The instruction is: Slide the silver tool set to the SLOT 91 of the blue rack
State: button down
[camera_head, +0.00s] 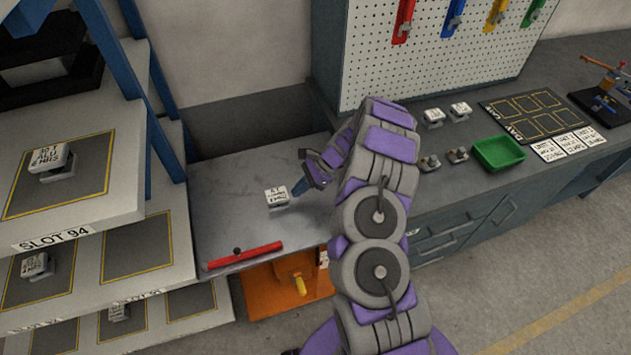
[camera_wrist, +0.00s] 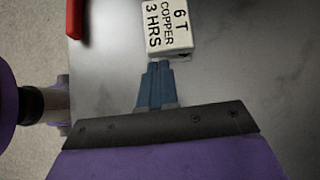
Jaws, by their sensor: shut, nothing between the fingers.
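A small block with a white label reading "6 T COPPER 3 HRS" (camera_head: 275,194) sits on the grey metal table; it also shows in the wrist view (camera_wrist: 168,26). My gripper (camera_head: 296,191) is shut and empty, with its blue fingertips (camera_wrist: 158,66) just beside the block; I cannot tell whether they touch it. The blue rack (camera_head: 165,150) stands at the left, with yellow-outlined slots on its shelves. The SLOT 94 label (camera_head: 52,241) is readable. I cannot read a SLOT 91 label. Nothing in view is clearly a silver tool set.
A red bar (camera_head: 245,256) lies along the table's front edge, with an orange unit (camera_head: 275,287) below. Labelled blocks sit on rack shelves, one on the top shelf (camera_head: 52,158). A green tray (camera_head: 498,153) and several small items stand on the right bench. The table's back is clear.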

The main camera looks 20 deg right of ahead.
jog(key=shift+a, duration=0.6)
jog(key=shift+d, duration=1.1)
jog(key=a, duration=1)
jog(key=a+p, duration=0.1)
jog(key=a, duration=1)
jog(key=s+a+p, duration=0.1)
jog(key=a, duration=1)
jog(key=shift+a+f, duration=0.1)
jog(key=shift+a, duration=0.1)
jog(key=shift+w+a, duration=0.15)
